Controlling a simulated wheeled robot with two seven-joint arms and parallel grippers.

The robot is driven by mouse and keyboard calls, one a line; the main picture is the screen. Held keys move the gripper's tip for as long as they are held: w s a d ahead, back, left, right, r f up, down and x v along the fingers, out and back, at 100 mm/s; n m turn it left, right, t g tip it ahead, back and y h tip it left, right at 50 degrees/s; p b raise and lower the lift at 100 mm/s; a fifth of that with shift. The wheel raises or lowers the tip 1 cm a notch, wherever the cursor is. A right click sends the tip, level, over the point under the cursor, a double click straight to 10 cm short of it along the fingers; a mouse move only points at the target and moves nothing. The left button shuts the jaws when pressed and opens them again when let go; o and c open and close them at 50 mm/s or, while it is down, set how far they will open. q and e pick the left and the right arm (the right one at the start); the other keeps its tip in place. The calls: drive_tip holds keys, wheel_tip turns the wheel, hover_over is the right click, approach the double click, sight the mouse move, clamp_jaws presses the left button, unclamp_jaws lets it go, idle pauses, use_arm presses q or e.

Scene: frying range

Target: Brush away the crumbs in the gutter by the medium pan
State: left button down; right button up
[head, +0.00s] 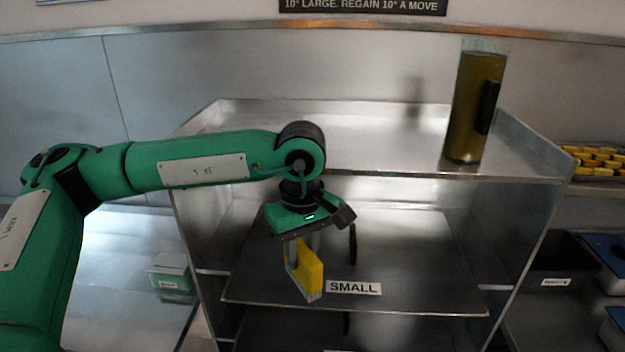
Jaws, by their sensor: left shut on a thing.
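My left gripper (305,245) comes in from the left and points down in front of the steel rack. It is shut on a yellow brush (306,270) with pale bristles pointing down. The brush is over the front part of a dark shelf (420,270), left of its SMALL label (354,288); I cannot tell whether the bristles touch the shelf. A dark handle-like shape (352,244) shows just right of the gripper, partly hidden. No medium pan, gutter or crumbs can be made out. My right gripper is not in view.
A tall jug of dark yellow liquid (473,110) stands on the right of the rack's top (360,150). Yellow pieces (597,158) lie on a shelf at the far right, above dark bins (555,262). A small green-and-white box (172,277) sits at lower left.

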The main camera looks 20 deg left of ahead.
use_arm(q)
drive_tip(key=s+f+m, duration=0.3)
drive_tip(key=f, duration=0.8)
drive_tip(key=s+f+m, duration=0.2)
drive_tip(key=f+m, duration=0.2)
drive_tip(key=f, duration=0.7)
drive_tip(key=s+f+m, duration=0.3)
drive_tip(key=f, duration=0.8)
drive_tip(key=shift+s+a+f, duration=0.3)
drive_tip(key=shift+a+f, duration=0.05)
drive_tip(key=shift+a, duration=0.1)
